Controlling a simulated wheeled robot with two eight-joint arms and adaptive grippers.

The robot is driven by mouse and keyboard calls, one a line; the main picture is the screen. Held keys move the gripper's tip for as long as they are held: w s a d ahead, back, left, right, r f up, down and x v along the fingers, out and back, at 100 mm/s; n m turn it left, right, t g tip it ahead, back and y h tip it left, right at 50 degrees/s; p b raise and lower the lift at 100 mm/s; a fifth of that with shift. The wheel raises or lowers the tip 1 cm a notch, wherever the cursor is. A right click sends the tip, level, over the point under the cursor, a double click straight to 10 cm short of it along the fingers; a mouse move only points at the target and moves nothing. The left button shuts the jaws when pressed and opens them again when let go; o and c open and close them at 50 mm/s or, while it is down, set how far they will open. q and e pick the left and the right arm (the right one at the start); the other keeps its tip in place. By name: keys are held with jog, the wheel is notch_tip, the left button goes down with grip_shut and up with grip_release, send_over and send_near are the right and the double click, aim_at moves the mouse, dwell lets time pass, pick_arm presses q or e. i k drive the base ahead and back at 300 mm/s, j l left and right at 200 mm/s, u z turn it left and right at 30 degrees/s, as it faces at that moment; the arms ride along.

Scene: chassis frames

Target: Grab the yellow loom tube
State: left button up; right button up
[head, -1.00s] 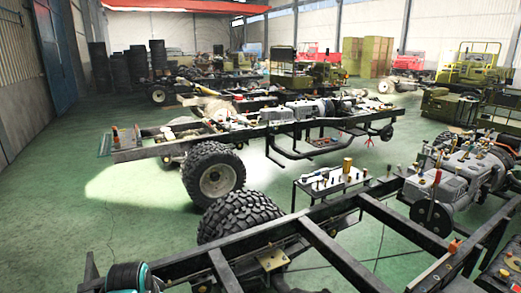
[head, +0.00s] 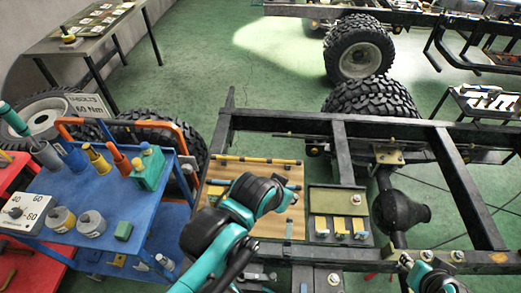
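A long thin yellow tube with dark bands (head: 258,160), which looks like the yellow loom tube, lies across the far edge of a wooden board (head: 290,222) in the head view. The board rests on the dark chassis frame. My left arm's teal and black links cover the board's middle and left part, just nearer than the tube and apart from it in the picture.
A blue cart (head: 95,205) with tools, bottles and dials stands at the left. A tray with yellow pieces (head: 339,236) sits right of the board. Chassis rails (head: 375,128) and a large tyre (head: 372,98) lie beyond. Green floor (head: 205,60) is clear at the back.

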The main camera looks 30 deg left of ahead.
aim_at(213, 157)
jog(key=k+j+u, duration=0.1)
jog(key=u, duration=0.25)
jog(key=j+u, duration=0.15)
jog(key=u, duration=0.2)
jog(key=k+j+u, duration=0.1)
jog(key=u, duration=0.2)
jog(key=j+u, duration=0.1)
jog(key=u, duration=0.9)
